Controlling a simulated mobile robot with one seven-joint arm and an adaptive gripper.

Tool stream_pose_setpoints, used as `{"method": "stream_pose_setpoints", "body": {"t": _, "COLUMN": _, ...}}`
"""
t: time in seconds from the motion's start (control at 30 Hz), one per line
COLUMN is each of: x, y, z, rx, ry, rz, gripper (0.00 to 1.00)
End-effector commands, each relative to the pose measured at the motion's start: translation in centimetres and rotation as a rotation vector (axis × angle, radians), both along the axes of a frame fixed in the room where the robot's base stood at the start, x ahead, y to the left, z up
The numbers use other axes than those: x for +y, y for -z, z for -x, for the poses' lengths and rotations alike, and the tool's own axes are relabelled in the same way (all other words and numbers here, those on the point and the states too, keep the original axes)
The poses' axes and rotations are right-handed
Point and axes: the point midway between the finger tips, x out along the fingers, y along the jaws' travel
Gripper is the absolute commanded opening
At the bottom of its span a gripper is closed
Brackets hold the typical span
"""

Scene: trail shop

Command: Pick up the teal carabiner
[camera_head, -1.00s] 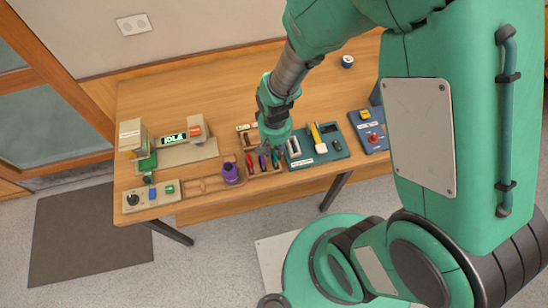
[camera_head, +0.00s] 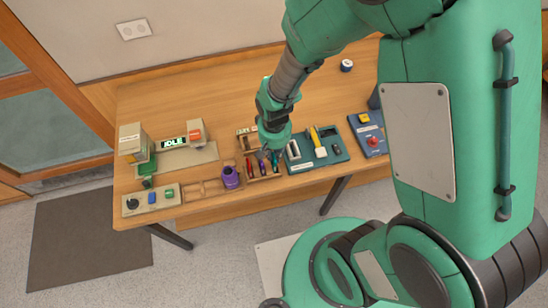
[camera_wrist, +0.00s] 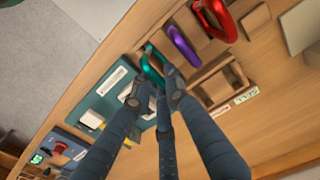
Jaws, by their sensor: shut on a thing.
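The teal carabiner (camera_wrist: 152,68) shows in the wrist view between my fingertips, at the end of a row in a wooden rack. My gripper (camera_wrist: 156,88) is shut on it, and the fingers hide part of it. In the head view my gripper (camera_head: 268,152) reaches down over the rack, and the teal carabiner is too small and covered to make out clearly. A purple carabiner (camera_wrist: 183,45) and a red carabiner (camera_wrist: 214,18) stand beside it in the rack.
A purple container (camera_head: 230,178) stands to the rack's left. A control panel (camera_head: 150,201) is at the table's front left. The table's back half (camera_head: 215,103) is mostly clear.

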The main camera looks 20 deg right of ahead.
Motion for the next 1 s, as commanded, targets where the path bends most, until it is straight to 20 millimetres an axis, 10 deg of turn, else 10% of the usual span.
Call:
{"method": "stream_pose_setpoints", "body": {"t": 0.47, "x": 0.0, "y": -3.8, "z": -0.1, "rx": -0.004, "ry": 0.000, "rz": -0.001, "gripper": 0.00}}
{"method": "stream_pose_setpoints", "body": {"t": 1.0, "x": -1.8, "y": -4.5, "z": 9.8, "rx": 0.000, "ry": 0.000, "rz": 0.000, "gripper": 0.00}}
